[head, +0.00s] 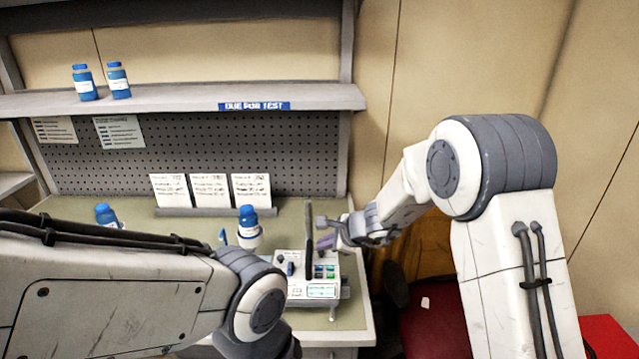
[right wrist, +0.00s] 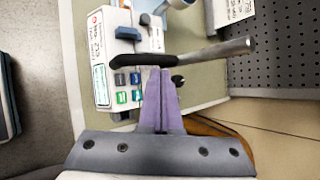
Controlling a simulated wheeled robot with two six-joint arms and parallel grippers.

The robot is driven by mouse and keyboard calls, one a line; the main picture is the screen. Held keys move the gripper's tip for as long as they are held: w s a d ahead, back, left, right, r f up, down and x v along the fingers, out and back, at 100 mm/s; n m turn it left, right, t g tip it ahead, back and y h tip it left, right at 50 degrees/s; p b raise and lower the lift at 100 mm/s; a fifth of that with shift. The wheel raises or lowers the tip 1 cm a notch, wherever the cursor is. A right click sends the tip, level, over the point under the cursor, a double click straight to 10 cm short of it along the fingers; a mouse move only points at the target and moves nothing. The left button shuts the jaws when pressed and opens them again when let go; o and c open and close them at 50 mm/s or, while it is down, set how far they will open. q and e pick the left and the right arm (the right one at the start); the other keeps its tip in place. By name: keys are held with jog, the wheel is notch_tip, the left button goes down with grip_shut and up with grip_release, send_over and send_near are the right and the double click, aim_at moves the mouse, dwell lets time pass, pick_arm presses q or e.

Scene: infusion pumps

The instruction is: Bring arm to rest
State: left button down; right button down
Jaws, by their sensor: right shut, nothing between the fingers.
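My right arm comes in from the right in the head view. Its gripper (head: 327,242) has purple fingers, which lie together with nothing between them in the right wrist view (right wrist: 161,75). The fingertips are close to a dark upright lever (head: 309,240) on a white infusion pump (head: 297,260); I cannot tell whether they touch it. In the right wrist view the lever (right wrist: 190,55) crosses just beyond the fingertips, above the pump (right wrist: 125,20) and its coloured buttons. My left arm spans the lower left of the head view; its gripper is not visible.
A blue-capped bottle (head: 248,230) stands behind the pump, another (head: 106,214) farther left. Two more bottles (head: 84,83) (head: 119,80) stand on the shelf (head: 180,101). Cards (head: 210,190) line the bench back. A red surface (head: 435,325) lies right of the bench.

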jog(key=s+d+n+g+h, duration=0.2)
jog(key=s+d+n+h, duration=0.1)
jog(key=s+d+n, duration=0.8)
jog(key=s+d+n+g+h, duration=0.25)
jog(key=s+d+n, duration=0.45)
jog(key=s, duration=0.7)
jog(key=s+a+r+n+g+b, duration=0.1)
jog(key=s+a+n+g+b, duration=0.1)
jog(key=s+a+n, duration=0.5)
jog(key=s+a+b, duration=0.1)
jog(key=s+a, duration=0.5)
jog(key=a, duration=0.1)
jog(key=shift+s+a+r+n+b, duration=0.15)
jog(key=shift+s+r+n+b, duration=0.15)
jog(key=shift+s+r+b, duration=0.1)
